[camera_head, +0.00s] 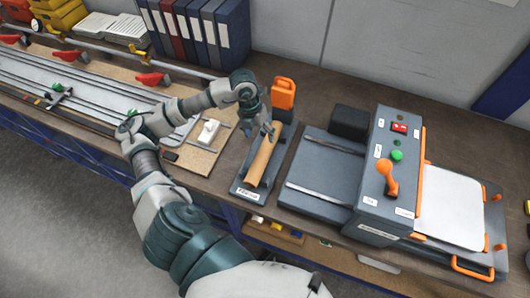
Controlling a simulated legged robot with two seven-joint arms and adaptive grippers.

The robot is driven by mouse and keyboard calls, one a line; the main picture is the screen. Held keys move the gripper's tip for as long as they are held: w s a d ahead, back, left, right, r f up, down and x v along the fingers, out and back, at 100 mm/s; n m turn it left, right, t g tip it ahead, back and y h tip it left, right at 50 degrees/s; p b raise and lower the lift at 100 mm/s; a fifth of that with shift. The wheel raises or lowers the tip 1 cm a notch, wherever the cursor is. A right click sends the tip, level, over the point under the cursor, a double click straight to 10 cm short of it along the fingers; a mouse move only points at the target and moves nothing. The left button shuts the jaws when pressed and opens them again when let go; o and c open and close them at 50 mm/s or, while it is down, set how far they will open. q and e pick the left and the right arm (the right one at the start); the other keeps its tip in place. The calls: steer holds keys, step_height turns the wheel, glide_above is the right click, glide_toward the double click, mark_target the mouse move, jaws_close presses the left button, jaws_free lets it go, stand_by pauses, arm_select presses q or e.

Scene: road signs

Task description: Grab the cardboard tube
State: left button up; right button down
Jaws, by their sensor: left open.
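The cardboard tube (262,160) is a tan cylinder. It rests lengthwise on a dark grey holder (249,193) with a small white label at its near end. An orange handle-like part (284,93) stands at the holder's far end. My left gripper (272,133) is at the far end of the tube, with its fingers apart and close to it. I cannot tell whether the fingers touch the tube. My right gripper is out of view.
A grey machine (375,175) with an orange lever (388,178) stands right of the holder. A board with a white switch (208,133) lies to the left. Several binders (195,30) stand at the back wall. A long railed device (70,75) fills the left bench.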

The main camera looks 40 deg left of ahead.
mark_target(263, 150)
arm_select(q)
steer(key=f, duration=0.4)
steer(key=shift+w+d+f, duration=0.2)
steer(key=shift+w+d, duration=0.05)
steer(key=shift+d, duration=0.1)
steer(key=f, duration=0.1)
steer(key=d+f, duration=0.1)
steer(key=s+f, duration=0.1)
steer(key=f, duration=0.1)
steer(key=shift+d+f, duration=0.1)
steer(key=shift+d, duration=0.1)
steer(key=shift+w+f, duration=0.1)
steer(key=shift+f, duration=0.2)
steer(key=c, duration=1.3)
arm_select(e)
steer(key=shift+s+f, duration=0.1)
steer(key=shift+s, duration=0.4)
